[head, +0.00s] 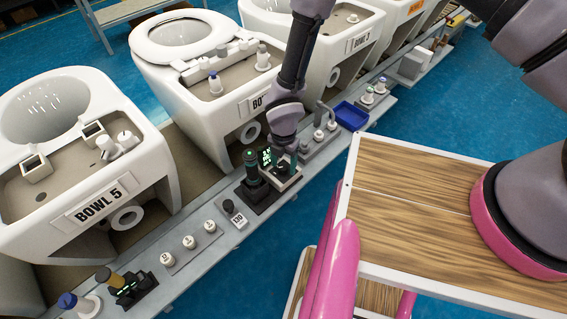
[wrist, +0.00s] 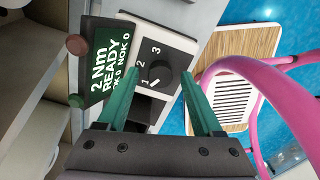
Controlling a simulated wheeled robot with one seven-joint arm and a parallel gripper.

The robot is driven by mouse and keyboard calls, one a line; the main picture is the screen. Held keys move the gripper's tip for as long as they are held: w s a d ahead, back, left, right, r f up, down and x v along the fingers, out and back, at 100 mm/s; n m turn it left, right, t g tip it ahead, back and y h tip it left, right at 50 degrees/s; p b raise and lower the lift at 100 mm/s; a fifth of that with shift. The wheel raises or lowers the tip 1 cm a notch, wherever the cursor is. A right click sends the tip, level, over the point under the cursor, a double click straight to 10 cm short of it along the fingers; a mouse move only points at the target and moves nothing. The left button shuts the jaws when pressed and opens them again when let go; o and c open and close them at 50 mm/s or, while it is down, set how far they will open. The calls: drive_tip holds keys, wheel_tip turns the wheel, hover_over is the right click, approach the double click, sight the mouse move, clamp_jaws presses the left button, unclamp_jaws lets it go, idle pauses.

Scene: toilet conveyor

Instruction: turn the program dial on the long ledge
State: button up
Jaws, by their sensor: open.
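The program dial (wrist: 158,73) is a round black knob on a white-framed panel marked 1, 2 and 3. It sits beside a dark display (wrist: 108,65) reading "2 Nm READY". In the head view, the unit stands on the long grey ledge (head: 196,262), and my arm hides the dial. My gripper (wrist: 160,80) is open, its two green fingers on either side of the dial in the wrist view. I cannot tell whether they touch it. In the head view my gripper (head: 281,158) is low over the unit.
A dark upright tool (head: 250,165) stands just left of the unit. A small block marked 130 (head: 238,219) and several white round knobs sit further left. A blue tray (head: 351,116) is to the right.

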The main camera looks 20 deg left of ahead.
clamp_jaws()
drive_tip(key=shift+m, duration=0.4)
drive_tip(key=m, duration=0.5)
drive_tip(key=shift+m, duration=0.3)
drive_tip(key=m, duration=0.5)
drive_tip(key=shift+m, duration=0.4)
unclamp_jaws()
